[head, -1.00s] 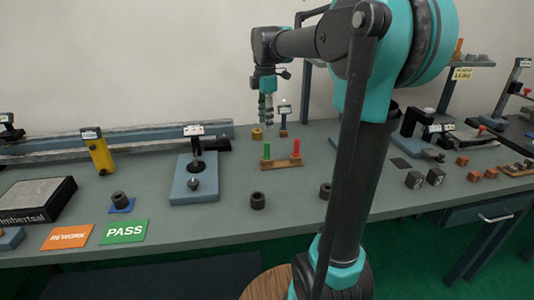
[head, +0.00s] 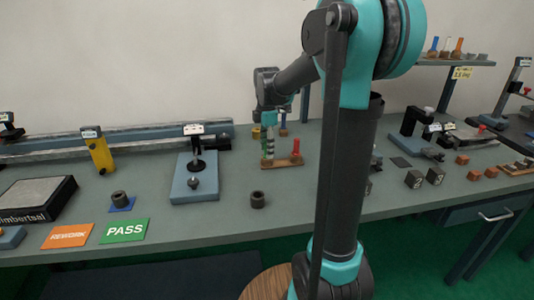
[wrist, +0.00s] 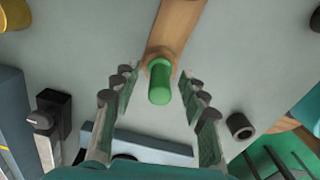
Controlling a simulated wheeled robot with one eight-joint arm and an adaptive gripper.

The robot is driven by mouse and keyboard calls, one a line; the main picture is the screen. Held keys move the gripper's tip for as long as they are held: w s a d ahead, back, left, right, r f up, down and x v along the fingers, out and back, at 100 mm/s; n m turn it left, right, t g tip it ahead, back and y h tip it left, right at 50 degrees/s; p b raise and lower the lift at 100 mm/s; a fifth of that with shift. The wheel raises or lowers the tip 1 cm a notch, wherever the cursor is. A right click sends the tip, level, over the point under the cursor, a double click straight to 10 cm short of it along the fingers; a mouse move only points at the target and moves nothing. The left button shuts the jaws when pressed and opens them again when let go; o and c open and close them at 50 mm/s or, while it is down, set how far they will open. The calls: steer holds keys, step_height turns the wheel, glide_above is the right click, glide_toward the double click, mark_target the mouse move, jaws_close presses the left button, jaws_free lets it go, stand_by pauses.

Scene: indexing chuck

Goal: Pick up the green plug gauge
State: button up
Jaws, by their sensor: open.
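The green plug gauge (wrist: 159,84) stands in a wooden stand (head: 292,161), which also shows in the wrist view (wrist: 178,25). In the wrist view the gauge lies between the spread fingers of my gripper (wrist: 158,77), with gaps on both sides. In the head view my gripper (head: 267,148) points down over the left end of the stand and largely hides the gauge. My gripper is open and holds nothing. A red plug gauge (head: 296,148) stands at the right end of the same stand.
A dark ring (head: 257,199) sits on the bench in front of the stand. A blue-grey fixture (head: 195,187) stands to the left. Green PASS (head: 124,231) and orange REWORK (head: 67,236) cards lie front left.

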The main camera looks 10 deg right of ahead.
jaws_close()
stand_by(0.5)
